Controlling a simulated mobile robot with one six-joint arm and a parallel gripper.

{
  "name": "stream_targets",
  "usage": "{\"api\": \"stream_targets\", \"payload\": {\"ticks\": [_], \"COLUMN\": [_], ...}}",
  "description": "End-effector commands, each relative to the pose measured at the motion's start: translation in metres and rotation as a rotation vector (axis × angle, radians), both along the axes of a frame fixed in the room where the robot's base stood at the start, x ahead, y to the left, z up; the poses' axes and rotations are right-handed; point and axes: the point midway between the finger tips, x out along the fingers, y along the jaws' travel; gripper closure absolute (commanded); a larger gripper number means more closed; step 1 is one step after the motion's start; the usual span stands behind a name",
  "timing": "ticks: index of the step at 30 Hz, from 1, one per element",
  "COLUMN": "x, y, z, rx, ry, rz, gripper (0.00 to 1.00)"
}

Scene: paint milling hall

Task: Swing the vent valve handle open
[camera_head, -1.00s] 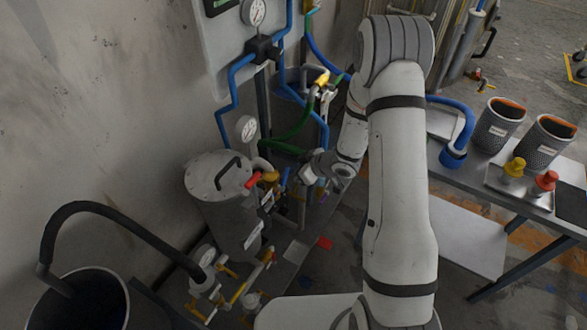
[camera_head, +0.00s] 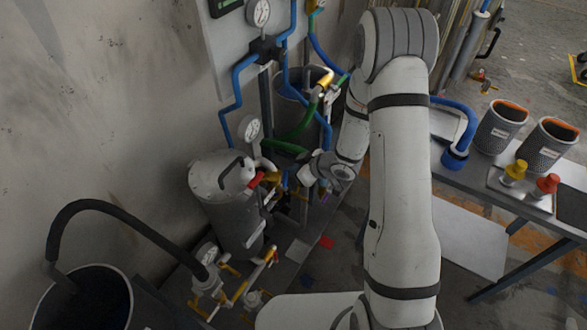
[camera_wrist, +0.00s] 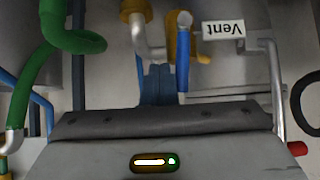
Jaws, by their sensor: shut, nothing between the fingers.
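The vent valve shows in the wrist view as a yellow body (camera_wrist: 174,42) with a blue handle (camera_wrist: 182,68). The handle runs up and down in the picture. A white label (camera_wrist: 223,29) beside it reads "Vent" upside down. My gripper (camera_wrist: 156,72) shows as two blue fingers close together, shut and empty. The fingers appear just left of the handle, with a narrow gap in the picture; depth is hard to judge. In the head view my gripper (camera_head: 306,176) is near the pipes right of the steel tank; its fingertips and the valve are too small to tell apart.
The lidded steel tank (camera_head: 225,205) with a red handle (camera_head: 257,179) stands left of my gripper. A green hose (camera_wrist: 38,75) and bent pipes crowd the valve. A red-ended lever (camera_wrist: 297,148) is at the lower right. A table (camera_head: 480,190) with two containers stands right.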

Motion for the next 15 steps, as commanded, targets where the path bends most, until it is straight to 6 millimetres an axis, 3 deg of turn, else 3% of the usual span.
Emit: {"api": "stream_targets", "payload": {"ticks": [15], "x": [-0.0056], "y": [0.0042], "z": [0.0023], "rx": [0.000], "ry": [0.000], "rz": [0.003], "gripper": [1.00]}}
